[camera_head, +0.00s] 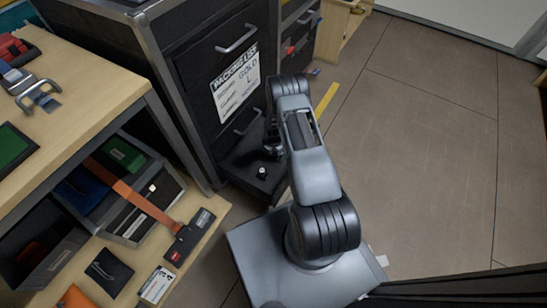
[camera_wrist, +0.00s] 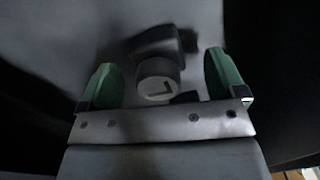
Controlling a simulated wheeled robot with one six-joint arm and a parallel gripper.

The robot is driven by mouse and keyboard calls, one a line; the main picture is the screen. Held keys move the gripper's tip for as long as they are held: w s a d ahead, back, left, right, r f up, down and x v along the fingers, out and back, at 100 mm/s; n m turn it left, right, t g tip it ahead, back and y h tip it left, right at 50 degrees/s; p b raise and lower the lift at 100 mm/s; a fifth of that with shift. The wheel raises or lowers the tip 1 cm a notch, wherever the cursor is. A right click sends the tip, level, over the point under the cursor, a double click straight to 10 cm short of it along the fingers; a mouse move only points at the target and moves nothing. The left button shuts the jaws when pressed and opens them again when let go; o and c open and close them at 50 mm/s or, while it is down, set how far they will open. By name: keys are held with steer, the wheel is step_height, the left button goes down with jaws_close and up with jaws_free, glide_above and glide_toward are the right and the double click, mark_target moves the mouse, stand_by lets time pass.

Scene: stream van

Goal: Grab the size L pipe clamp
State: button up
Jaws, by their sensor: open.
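The size L pipe clamp (camera_wrist: 157,88) shows in the wrist view as a grey round body with a dark L-like mark on its end face and a dark part behind it. It lies between the two green-padded fingers of my gripper (camera_wrist: 159,62), which are open, with space on both sides. In the head view my gripper (camera_head: 272,149) points down into an open low drawer (camera_head: 240,176) of the black cabinet, mostly hidden by my arm. A small dark piece with a pale top (camera_head: 262,172) lies in the drawer near it.
The black cabinet (camera_head: 185,95) rises beside my arm and bears a packing list (camera_head: 236,85) reading GOLD and L. A wooden shelf (camera_head: 95,75) with bins (camera_head: 140,205) and tools stands at left. Open floor (camera_head: 420,150) lies at right.

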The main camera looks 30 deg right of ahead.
steer(key=shift+f, duration=0.75)
steer(key=shift+r, duration=0.1)
steer(key=c, duration=1.3)
steer(key=shift+o, duration=0.2)
